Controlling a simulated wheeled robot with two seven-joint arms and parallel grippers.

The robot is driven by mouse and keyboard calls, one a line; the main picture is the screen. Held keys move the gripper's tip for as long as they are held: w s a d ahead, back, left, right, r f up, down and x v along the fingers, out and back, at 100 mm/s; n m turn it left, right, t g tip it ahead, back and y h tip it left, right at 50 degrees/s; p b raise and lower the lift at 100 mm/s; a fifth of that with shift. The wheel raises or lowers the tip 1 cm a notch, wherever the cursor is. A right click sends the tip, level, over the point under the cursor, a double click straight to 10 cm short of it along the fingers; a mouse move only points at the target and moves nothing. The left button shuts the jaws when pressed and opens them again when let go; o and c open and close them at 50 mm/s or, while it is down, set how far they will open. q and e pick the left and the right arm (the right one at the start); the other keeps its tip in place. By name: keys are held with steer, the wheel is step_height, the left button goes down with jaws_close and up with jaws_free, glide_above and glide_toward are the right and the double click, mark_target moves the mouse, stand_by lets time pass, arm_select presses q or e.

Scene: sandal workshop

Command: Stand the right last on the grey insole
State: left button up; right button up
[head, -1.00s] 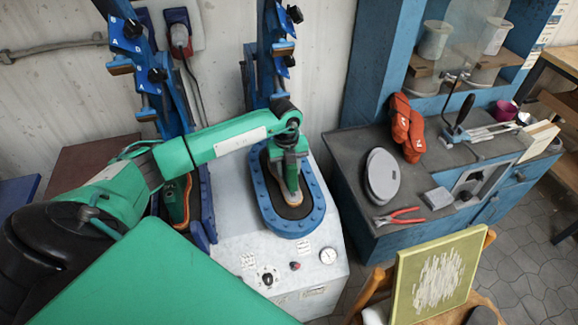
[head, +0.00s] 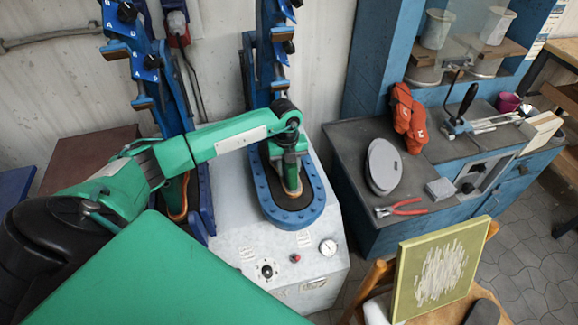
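My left arm comes in from the left and reaches over the right-hand blue oval press bed (head: 297,219). My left gripper (head: 290,152) points down at a green last (head: 292,178) with a tan lower edge, over the dark middle of that bed. The fingers are small and partly hidden, so I cannot tell whether they hold it, nor whether the last touches the bed. A second green last with an orange edge (head: 178,196) is by the left-hand press bed, partly behind my arm. Grey sole-shaped pieces (head: 384,164) lie on the bench. My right gripper is out of view.
The bench (head: 345,144) at the right also holds red gloves (head: 408,118), red-handled pliers (head: 400,208), a grey block (head: 440,189) and a lever tool (head: 461,115). A chair with a yellow-green framed panel (head: 440,268) stands in front. Blue press columns rise behind the beds.

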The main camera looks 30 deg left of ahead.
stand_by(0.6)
arm_select(q)
steer(key=shift+f, duration=0.25)
stand_by(0.3)
steer(key=o, duration=0.8)
steer(key=shift+o, duration=1.4)
steer(key=shift+s, duration=0.1)
step_height(320, 180, up, 6)
steer(key=shift+a+r+b, duration=0.15)
steer(key=shift+r+b, duration=0.1)
steer(key=shift+b, duration=1)
steer(key=shift+r, duration=0.5)
